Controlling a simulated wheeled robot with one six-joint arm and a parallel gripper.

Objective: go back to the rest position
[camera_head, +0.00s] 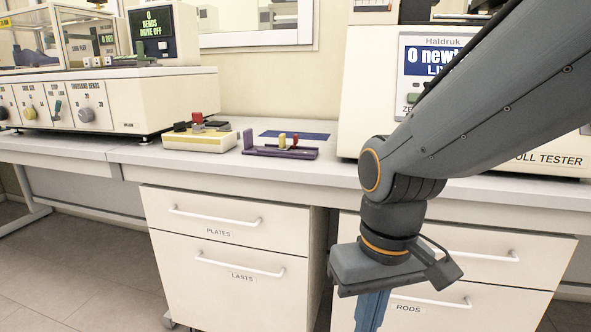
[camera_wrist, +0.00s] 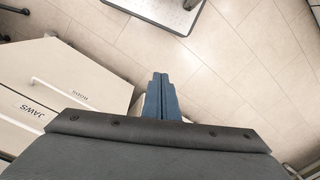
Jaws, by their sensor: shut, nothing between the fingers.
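My gripper (camera_head: 371,312) hangs pointing down in front of the drawer cabinet at the right in the head view, with its lower end cut off by the frame edge. In the wrist view my gripper (camera_wrist: 158,78) shows its blue fingers together, with nothing between them. Beyond the fingers is bare tiled floor (camera_wrist: 225,75).
A bench (camera_head: 330,172) carries a tester (camera_head: 375,80) behind my arm, a cream box (camera_head: 200,140), a purple fixture (camera_head: 280,152) and a bending machine (camera_head: 110,100). Below are drawers marked PLATES (camera_head: 225,218), LASTS (camera_head: 240,275) and RODS (camera_head: 470,312). Floor is open at lower left.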

